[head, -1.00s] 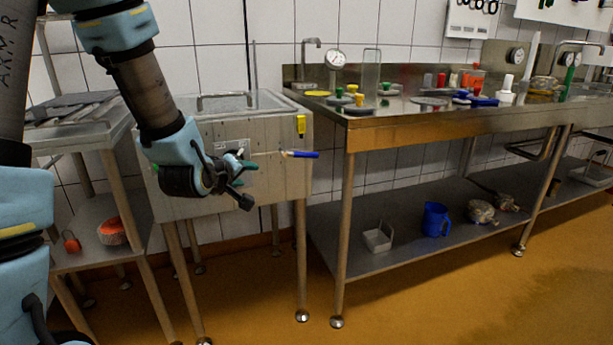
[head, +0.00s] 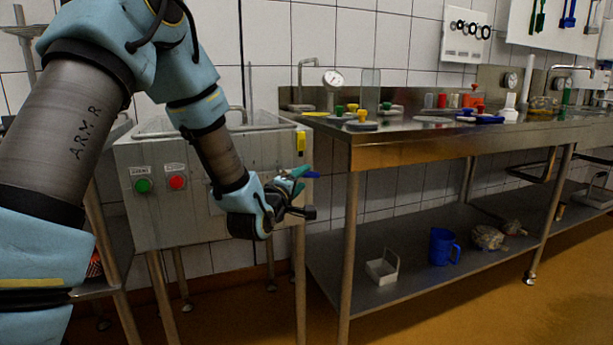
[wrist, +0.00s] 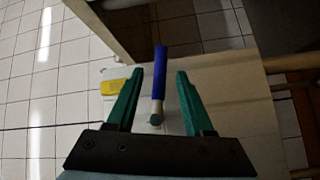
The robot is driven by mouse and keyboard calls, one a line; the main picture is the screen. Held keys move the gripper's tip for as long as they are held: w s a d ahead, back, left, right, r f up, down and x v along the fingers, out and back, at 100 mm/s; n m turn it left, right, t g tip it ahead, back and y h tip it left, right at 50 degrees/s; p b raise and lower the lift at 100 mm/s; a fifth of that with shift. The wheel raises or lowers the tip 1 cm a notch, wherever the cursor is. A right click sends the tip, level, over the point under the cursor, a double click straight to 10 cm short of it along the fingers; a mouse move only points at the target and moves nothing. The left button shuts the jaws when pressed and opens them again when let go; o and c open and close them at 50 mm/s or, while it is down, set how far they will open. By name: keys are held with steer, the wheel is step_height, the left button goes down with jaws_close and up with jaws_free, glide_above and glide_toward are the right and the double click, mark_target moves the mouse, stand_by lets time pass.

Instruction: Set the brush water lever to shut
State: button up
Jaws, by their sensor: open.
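The lever has a blue handle (wrist: 160,72) on a pale metal stem. In the wrist view it lies between the two green fingers of my gripper (wrist: 158,85), with a gap on each side. In the head view my gripper (head: 298,190) is at the right part of the grey cabinet's front, and only the blue tip of the lever (head: 312,175) shows past the fingers. The gripper is open and does not grip the handle. The lever's mount is mostly hidden by my arm in the head view.
The grey cabinet (head: 155,225) carries a green button (head: 143,186), a red button (head: 177,182) and a yellow tag (head: 301,141). A steel table (head: 400,155) with small items stands close on the right. Its lower shelf holds a blue jug (head: 444,246).

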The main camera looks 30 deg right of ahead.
mark_target(305, 176)
steer(key=shift+x, duration=1.9)
steer(key=shift+c, duration=0.4)
jaws_close()
